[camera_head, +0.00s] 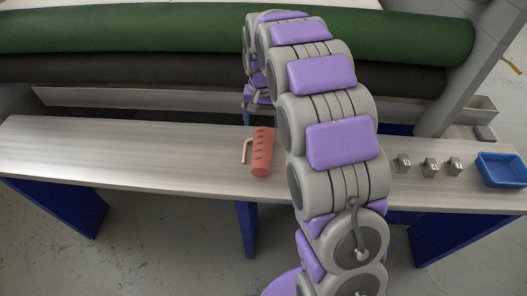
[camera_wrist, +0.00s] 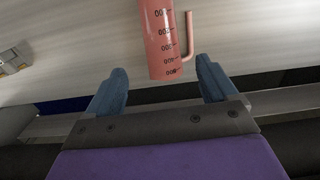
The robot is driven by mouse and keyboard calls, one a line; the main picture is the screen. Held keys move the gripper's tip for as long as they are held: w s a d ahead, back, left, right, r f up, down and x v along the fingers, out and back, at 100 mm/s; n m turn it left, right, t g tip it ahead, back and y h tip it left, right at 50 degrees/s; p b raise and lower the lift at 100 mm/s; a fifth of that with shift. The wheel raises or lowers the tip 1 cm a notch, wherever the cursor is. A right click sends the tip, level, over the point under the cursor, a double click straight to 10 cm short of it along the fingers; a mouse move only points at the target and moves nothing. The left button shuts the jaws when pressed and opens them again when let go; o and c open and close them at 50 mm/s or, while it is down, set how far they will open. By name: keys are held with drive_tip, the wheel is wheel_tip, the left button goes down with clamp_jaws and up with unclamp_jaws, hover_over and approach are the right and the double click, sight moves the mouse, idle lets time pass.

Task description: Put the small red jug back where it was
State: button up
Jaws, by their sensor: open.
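The small red jug (camera_head: 263,152) stands on the pale bench left of my arm in the head view, its handle to the left. In the wrist view the red jug (camera_wrist: 163,40) shows at the top, with dark volume marks and its handle at the right. My gripper (camera_wrist: 162,82) is open in the wrist view, with one blue finger to each side below the jug. The jug lies just beyond the fingertips, and nothing is held. In the head view my arm hides most of the gripper.
The long bench (camera_head: 130,150) is bare on the left. Several small metal weights (camera_head: 430,167) and a blue tray (camera_head: 502,170) stand at its right. Behind it lie a green roll (camera_head: 150,32) and a dark roll (camera_head: 150,72). A grey box (camera_head: 478,108) is at the back right.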

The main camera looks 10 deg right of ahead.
drive_tip(key=w, duration=0.1)
drive_tip(key=b, duration=0.2)
hover_over(262, 146)
drive_tip(key=a, duration=0.1)
drive_tip(key=f, duration=0.7)
drive_tip(key=shift+a+f, duration=0.15)
drive_tip(key=shift+a, duration=0.05)
drive_tip(key=f, duration=0.1)
drive_tip(key=d+f, duration=0.1)
drive_tip(key=f, duration=0.3)
drive_tip(key=shift+w+d+f+b, duration=0.1)
drive_tip(key=shift+d+f+b, duration=0.05)
drive_tip(key=shift+d+b, duration=0.15)
drive_tip(key=f, duration=0.1)
drive_tip(key=f+b, duration=0.1)
drive_tip(key=f, duration=0.3)
drive_tip(key=shift+a+f+b, duration=0.15)
drive_tip(key=shift+a+b, duration=0.25)
drive_tip(key=shift+d+f, duration=0.15)
drive_tip(key=shift+d, duration=0.2)
drive_tip(key=shift+a, duration=0.25)
drive_tip(key=c, duration=0.8)
drive_tip(key=shift+c, duration=0.2)
